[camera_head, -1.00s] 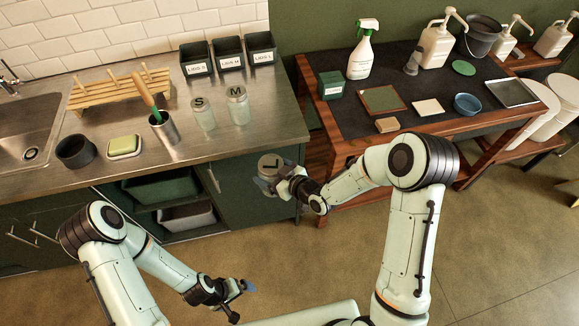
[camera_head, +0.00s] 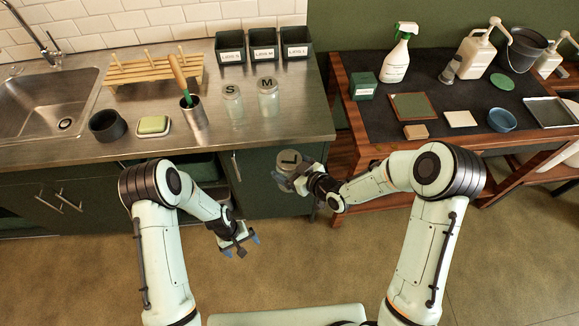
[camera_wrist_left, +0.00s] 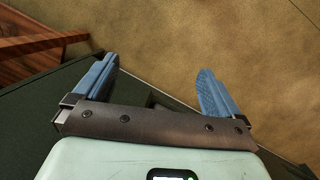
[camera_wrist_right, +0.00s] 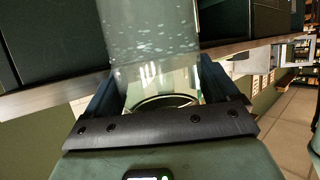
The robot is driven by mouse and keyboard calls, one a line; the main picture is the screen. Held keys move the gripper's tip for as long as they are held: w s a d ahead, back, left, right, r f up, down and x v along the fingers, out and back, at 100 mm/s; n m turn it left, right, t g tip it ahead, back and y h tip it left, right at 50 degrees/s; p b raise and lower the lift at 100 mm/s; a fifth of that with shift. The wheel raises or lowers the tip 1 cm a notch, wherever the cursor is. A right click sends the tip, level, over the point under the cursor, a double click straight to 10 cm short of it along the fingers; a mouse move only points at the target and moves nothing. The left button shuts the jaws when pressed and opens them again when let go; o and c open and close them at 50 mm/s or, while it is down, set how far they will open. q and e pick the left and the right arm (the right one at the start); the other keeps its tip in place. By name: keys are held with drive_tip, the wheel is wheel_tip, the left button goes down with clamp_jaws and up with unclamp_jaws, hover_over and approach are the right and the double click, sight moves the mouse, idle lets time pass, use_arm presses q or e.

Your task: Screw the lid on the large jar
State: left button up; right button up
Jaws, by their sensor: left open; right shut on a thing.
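The large jar (camera_head: 288,168) is clear glass with a round grey top marked L. I take this top for its lid (camera_head: 290,158); I cannot tell how tightly it sits. My right gripper (camera_head: 292,182) is shut on the large jar and holds it in the air in front of the counter's right end. The jar's glass (camera_wrist_right: 152,45) fills the space between the fingers in the right wrist view. My left gripper (camera_head: 240,244) is open and empty, lower and left of the jar. Its blue fingers (camera_wrist_left: 155,72) stand wide apart in the left wrist view, with floor beyond.
The steel counter (camera_head: 290,120) holds jars marked S (camera_head: 232,103) and M (camera_head: 268,100), and dark lid bins (camera_head: 262,48). A wooden table (camera_head: 375,125) with a spray bottle (camera_head: 398,55) stands at right. Open floor lies below my arms.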

use_arm(q)
drive_tip(key=w+d+r+y, duration=0.2)
drive_tip(key=w+r, duration=0.6)
drive_tip(key=w, duration=0.3)
wheel_tip(320, 180, up, 28)
drive_tip(key=t, duration=0.1)
hover_over(289, 159)
drive_tip(key=shift+n, duration=0.4)
drive_tip(key=shift+f, duration=0.2)
drive_tip(key=shift+f, duration=3.9)
